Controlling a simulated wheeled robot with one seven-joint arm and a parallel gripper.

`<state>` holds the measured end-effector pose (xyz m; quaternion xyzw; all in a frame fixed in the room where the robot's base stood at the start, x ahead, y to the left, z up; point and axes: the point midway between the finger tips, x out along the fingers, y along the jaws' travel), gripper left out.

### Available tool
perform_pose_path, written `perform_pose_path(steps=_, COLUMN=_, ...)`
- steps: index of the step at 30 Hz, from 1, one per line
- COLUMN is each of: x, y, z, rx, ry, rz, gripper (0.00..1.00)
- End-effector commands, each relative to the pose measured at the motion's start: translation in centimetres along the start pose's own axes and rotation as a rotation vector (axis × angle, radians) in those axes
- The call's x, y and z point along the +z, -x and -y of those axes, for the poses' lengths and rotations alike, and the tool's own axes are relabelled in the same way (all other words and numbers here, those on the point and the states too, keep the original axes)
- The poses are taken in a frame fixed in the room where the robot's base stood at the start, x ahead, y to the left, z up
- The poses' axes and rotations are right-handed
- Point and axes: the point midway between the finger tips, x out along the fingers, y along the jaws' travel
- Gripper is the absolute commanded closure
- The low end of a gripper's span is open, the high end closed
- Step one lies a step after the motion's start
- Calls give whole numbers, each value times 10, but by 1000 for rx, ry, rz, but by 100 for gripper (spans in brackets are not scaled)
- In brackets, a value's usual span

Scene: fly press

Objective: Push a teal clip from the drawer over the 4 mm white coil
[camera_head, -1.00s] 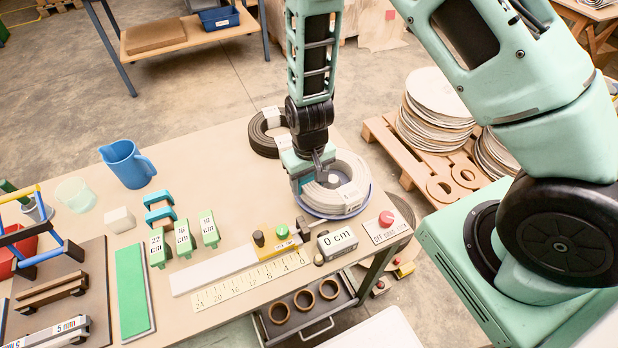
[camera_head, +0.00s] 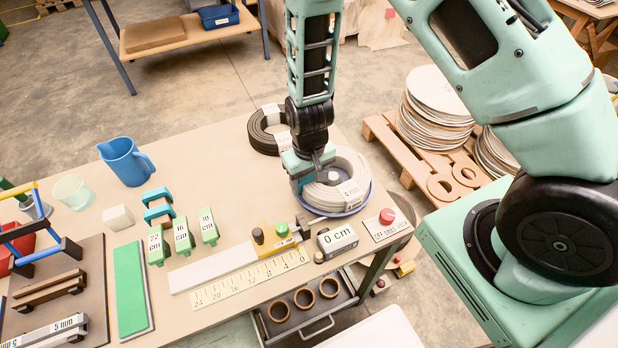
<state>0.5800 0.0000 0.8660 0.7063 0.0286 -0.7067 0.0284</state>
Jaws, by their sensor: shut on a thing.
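The white coil (camera_head: 350,164) lies flat in a shallow blue-rimmed dish (camera_head: 368,198) at the table's right side, with a paper label on its near right part. My gripper (camera_head: 302,184) points down at the coil's left side. It is shut on a teal clip (camera_head: 301,187), of which only a small patch shows. I cannot tell whether the clip is around the coil or just against it. The drawer (camera_head: 300,325) under the table's front edge stands open and holds three brown rings (camera_head: 304,298).
A dark coil (camera_head: 262,136) lies just behind my gripper. Green labelled blocks (camera_head: 183,236) and a blue jug (camera_head: 127,161) stand left. The table between jug and gripper is clear.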

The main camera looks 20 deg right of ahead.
Motion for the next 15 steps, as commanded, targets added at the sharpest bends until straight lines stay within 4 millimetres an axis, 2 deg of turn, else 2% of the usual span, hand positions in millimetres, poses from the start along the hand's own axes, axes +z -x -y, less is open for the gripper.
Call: perform_pose_path(steps=15, x=0, y=-6, z=0, rx=0, ry=0, rz=0, gripper=62)
